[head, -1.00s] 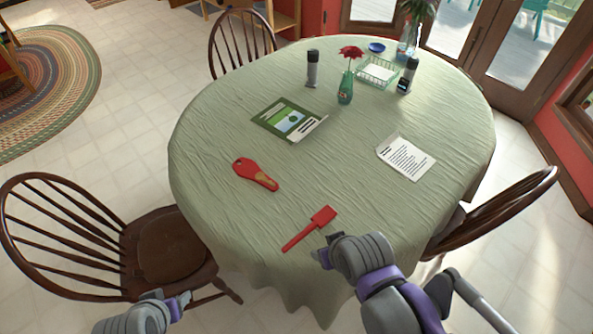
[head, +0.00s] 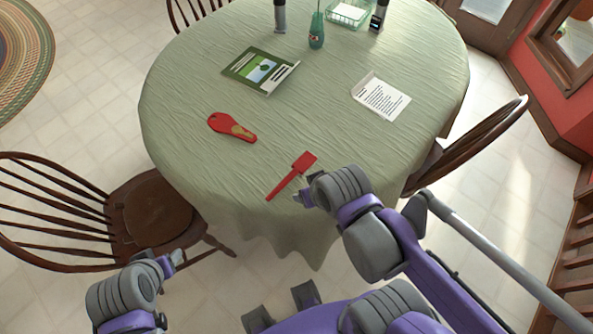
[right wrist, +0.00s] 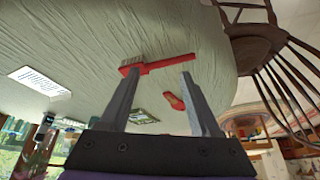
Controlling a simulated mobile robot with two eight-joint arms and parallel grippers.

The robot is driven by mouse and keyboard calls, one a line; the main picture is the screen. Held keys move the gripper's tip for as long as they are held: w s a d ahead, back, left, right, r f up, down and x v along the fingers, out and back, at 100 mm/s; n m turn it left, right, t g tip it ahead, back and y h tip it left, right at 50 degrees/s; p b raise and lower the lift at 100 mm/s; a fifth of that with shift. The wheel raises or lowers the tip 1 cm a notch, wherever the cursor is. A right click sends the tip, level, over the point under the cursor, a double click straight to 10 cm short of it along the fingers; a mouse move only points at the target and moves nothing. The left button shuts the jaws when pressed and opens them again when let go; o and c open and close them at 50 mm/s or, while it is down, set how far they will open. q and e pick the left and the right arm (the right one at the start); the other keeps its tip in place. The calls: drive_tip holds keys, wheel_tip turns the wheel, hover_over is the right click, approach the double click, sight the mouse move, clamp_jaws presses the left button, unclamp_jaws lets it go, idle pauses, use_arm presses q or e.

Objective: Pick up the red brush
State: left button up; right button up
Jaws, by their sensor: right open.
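The red brush (head: 291,175) lies on the green tablecloth near the table's front edge, its head up and right, its handle pointing down and left. In the right wrist view the brush (right wrist: 165,64) lies across, beyond the fingertips, its bristled head at left. My right gripper (head: 304,192) is just right of the brush; in the right wrist view its fingers (right wrist: 160,77) are apart with nothing held between them. My left gripper (head: 174,261) is off the table near the left chair; its fingers are too small to tell open from shut.
Chairs stand left (head: 160,215) and right (head: 470,145). Cloth around the brush is clear.

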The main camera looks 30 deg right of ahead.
drive_tip(key=w+m+g, duration=0.2)
drive_tip(key=w+m, duration=0.3)
drive_tip(key=m+g+b, duration=0.1)
drive_tip(key=m+g, duration=0.2)
drive_tip(key=m, duration=0.5)
hover_over(291, 174)
drive_tip(key=f, duration=0.8)
drive_tip(key=shift+s+a+f, duration=0.15)
drive_tip(key=shift+s+a, duration=0.15)
drive_tip(key=shift+w+d+f, duration=0.15)
drive_tip(key=shift+f, duration=1.2)
drive_tip(key=shift+w+d+f, duration=0.1)
drive_tip(key=shift+w+f, duration=0.05)
drive_tip(key=shift+f, duration=1.15)
clamp_jaws()
